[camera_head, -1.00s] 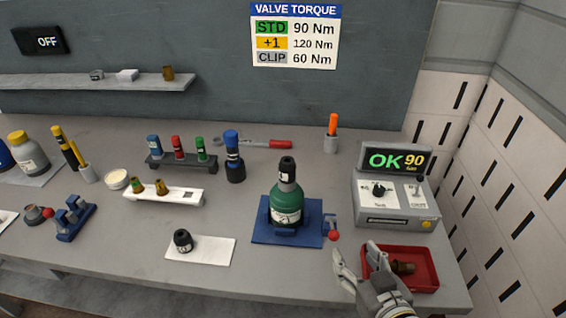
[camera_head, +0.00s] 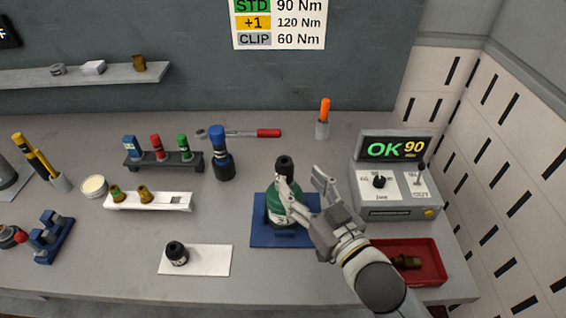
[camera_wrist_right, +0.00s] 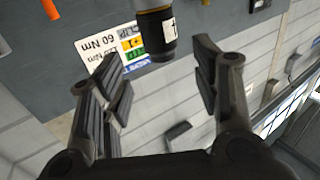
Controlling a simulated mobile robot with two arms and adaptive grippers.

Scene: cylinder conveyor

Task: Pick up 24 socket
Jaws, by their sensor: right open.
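One black socket (camera_head: 284,165) sits on top of the upright green cylinder (camera_head: 281,212) on a blue base. Another black socket (camera_head: 177,253) with a white label stands on the white mat (camera_head: 208,262). The size numbers are too small to read, so I cannot tell which is the 24. My right gripper (camera_head: 303,184) is open and empty, just right of the cylinder's top, with one finger overlapping the cylinder in the head view. In the right wrist view, a black socket with a white label (camera_wrist_right: 157,38) shows between and beyond the open fingers (camera_wrist_right: 158,62). My left gripper is not in view.
The tester box (camera_head: 395,190) reading OK 90 stands right of the cylinder. A red tray (camera_head: 432,262) holds a brass part. A white rack (camera_head: 165,203), a dark rack (camera_head: 190,164) and a blue-black tool (camera_head: 222,160) stand left. The bench front between mat and tray is clear.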

